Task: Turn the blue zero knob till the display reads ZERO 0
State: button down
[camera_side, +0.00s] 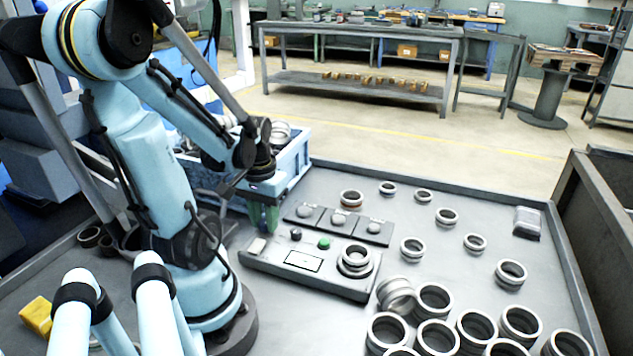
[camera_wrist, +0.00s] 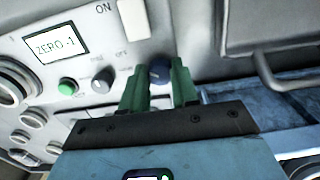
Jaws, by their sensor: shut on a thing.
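The blue zero knob (camera_wrist: 159,72) shows in the wrist view between the two green fingers of my gripper (camera_wrist: 158,85). The fingers are shut on it, one on each side. In the side view my gripper (camera_side: 265,217) points down at the back left of the control panel (camera_side: 310,278), and its fingers hide the knob there. The display (camera_wrist: 57,45) reads ZERO -1 in the wrist view. In the side view the display (camera_side: 303,260) is too small to read.
A green button (camera_wrist: 67,88) and a grey selector knob (camera_wrist: 103,78) sit beside the blue knob. A white switch (camera_wrist: 133,18) is near the ON label. A blue crate (camera_side: 290,165) of rings stands behind my gripper. Several metal rings (camera_side: 435,300) cover the table's right side.

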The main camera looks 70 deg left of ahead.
jog(key=n, duration=0.3)
jog(key=shift+n, duration=2.1)
jog(key=c, duration=1.1)
grip_release()
jog(key=shift+r, duration=0.1)
jog(key=shift+r, duration=5.95)
